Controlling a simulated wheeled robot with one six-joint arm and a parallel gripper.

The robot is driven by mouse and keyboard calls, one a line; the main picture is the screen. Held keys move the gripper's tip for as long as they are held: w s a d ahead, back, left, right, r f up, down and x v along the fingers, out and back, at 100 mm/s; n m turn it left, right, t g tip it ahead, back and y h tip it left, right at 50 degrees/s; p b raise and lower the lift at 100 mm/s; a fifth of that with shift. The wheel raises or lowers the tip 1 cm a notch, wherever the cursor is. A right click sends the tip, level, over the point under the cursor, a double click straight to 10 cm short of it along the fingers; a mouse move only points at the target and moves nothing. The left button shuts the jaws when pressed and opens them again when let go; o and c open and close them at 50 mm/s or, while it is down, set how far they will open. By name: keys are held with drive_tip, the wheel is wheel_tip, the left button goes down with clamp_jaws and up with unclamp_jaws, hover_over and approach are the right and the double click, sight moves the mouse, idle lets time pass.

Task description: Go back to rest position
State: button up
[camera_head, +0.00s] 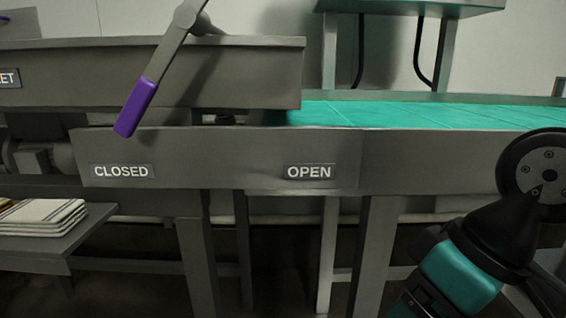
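A metal lever (168,52) with a purple grip (136,107) hangs from a pivot at the top of the view. It tilts down to the left, and its grip end is above the label reading CLOSED (121,171). The label reading OPEN (309,172) is further right on the same grey panel. Part of my own arm, black and teal, shows at the lower right, apart from the lever. My gripper's fingers are not in the picture, so their state is hidden.
A green conveyor belt (430,114) runs behind the grey panel (225,155) to the right. A shelf (50,246) at the lower left carries folded striped cloths (40,217). Metal legs (376,255) stand below the panel. The space between lever and arm looks clear.

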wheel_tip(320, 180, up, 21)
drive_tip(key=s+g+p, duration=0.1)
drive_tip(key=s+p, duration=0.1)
drive_tip(key=p, duration=2)
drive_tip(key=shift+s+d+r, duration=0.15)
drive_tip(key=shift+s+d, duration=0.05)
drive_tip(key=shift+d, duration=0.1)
